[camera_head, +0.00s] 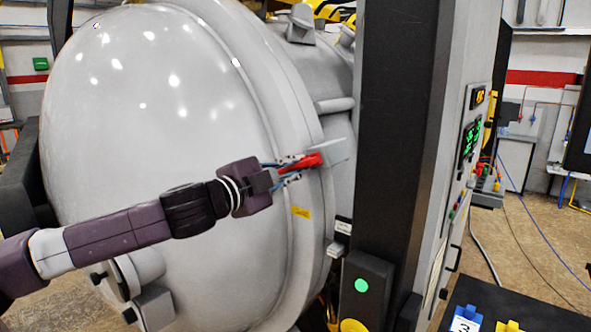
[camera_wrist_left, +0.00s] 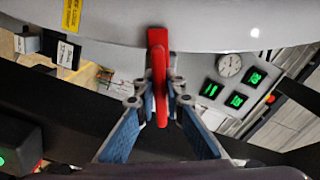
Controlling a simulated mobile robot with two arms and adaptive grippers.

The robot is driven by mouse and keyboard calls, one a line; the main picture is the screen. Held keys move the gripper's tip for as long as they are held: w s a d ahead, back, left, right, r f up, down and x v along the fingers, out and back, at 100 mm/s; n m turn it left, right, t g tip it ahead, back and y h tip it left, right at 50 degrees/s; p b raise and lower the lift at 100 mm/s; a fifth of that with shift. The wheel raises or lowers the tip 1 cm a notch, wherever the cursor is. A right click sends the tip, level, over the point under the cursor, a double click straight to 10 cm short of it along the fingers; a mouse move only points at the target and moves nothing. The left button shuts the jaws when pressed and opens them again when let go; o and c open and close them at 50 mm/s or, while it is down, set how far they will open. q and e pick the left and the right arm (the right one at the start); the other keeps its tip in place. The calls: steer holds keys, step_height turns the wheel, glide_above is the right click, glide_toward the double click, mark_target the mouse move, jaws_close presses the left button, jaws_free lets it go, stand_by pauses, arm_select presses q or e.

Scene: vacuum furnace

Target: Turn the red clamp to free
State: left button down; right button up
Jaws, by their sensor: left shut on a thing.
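The red clamp (camera_head: 308,161) sits on the rim of the grey furnace door (camera_head: 150,120), at the door's right edge. My left gripper (camera_head: 292,166) reaches in from the left across the door and is shut on the red clamp. In the left wrist view the clamp (camera_wrist_left: 158,75) runs between the two blue-padded fingers (camera_wrist_left: 160,100), with its upper end against the pale door rim. The fingers hide part of the clamp's sides. My right gripper is not in view.
A dark column (camera_head: 393,130) and a control cabinet (camera_head: 455,150) with green displays stand right of the door. A yellow label (camera_head: 301,212) is on the rim below the clamp. A black table (camera_head: 515,305) with blue and yellow pieces is at the lower right.

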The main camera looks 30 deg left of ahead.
arm_select(q)
steer(key=n, duration=0.1)
steer(key=n+b, duration=0.1)
steer(key=n, duration=0.1)
steer(key=shift+f+n, duration=0.2)
steer(key=shift+n, duration=0.1)
steer(key=n+b, duration=0.1)
steer(key=n, duration=0.3)
steer(key=shift+d+b, duration=0.15)
steer(key=shift+b, duration=0.15)
steer(key=n, duration=0.4)
steer(key=shift+d, duration=0.1)
steer(key=shift+n, duration=2.3)
steer(key=c, duration=2)
jaws_free()
steer(key=shift+s, duration=0.1)
